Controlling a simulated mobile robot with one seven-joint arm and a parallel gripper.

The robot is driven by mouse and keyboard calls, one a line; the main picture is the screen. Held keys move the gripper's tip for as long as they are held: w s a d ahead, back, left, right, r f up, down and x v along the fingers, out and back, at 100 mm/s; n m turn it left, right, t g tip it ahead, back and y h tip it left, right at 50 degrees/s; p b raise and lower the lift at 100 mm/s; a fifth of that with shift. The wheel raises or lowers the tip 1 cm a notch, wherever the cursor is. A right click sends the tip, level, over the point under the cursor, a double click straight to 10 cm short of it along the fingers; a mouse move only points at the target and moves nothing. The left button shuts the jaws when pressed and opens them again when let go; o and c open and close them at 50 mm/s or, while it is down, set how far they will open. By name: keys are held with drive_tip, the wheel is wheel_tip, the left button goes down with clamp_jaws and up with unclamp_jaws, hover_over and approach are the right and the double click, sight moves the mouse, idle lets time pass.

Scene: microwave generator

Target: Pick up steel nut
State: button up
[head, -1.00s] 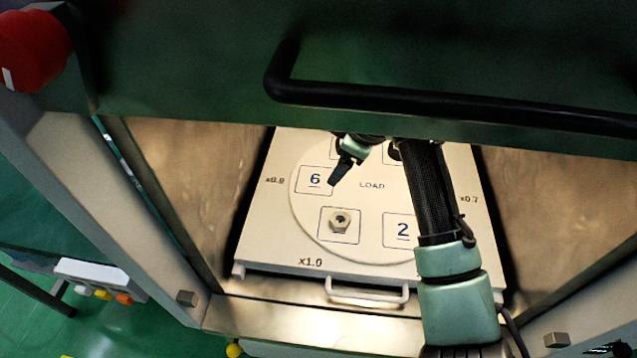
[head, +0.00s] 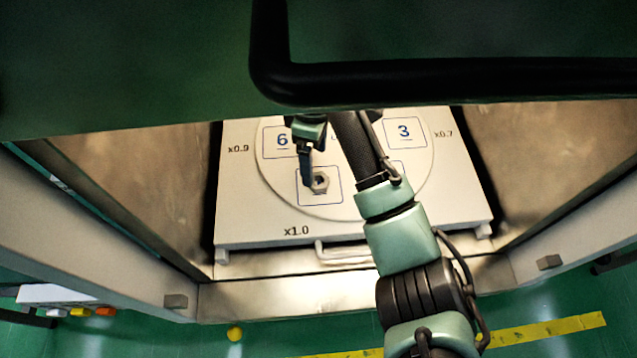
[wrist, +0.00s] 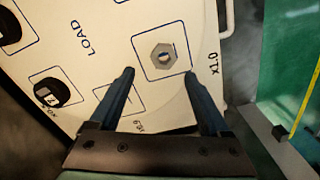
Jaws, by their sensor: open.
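The steel nut (head: 319,182) is a grey hexagon lying in a blue-outlined square on the round white load plate (head: 270,186). In the wrist view the nut (wrist: 163,54) lies beyond my fingertips, roughly centred between their lines, with its hole facing up. My gripper (wrist: 160,73) is open and empty, its two dark fingers spread wide. In the head view my gripper (head: 307,184) reaches down beside the nut, one finger overlapping its left side. I cannot tell from this how high the fingers are above the plate.
A black handle bar (head: 440,82) on a green panel crosses the top of the head view. Metal chamber walls (head: 165,180) stand on both sides. A small tray handle (head: 345,250) is at the front. The wrist view shows dark round objects (wrist: 52,93) on other squares.

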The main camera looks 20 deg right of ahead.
sight(317, 180)
drive_tip(key=f, duration=0.5)
drive_tip(key=shift+s, duration=0.35)
clamp_jaws()
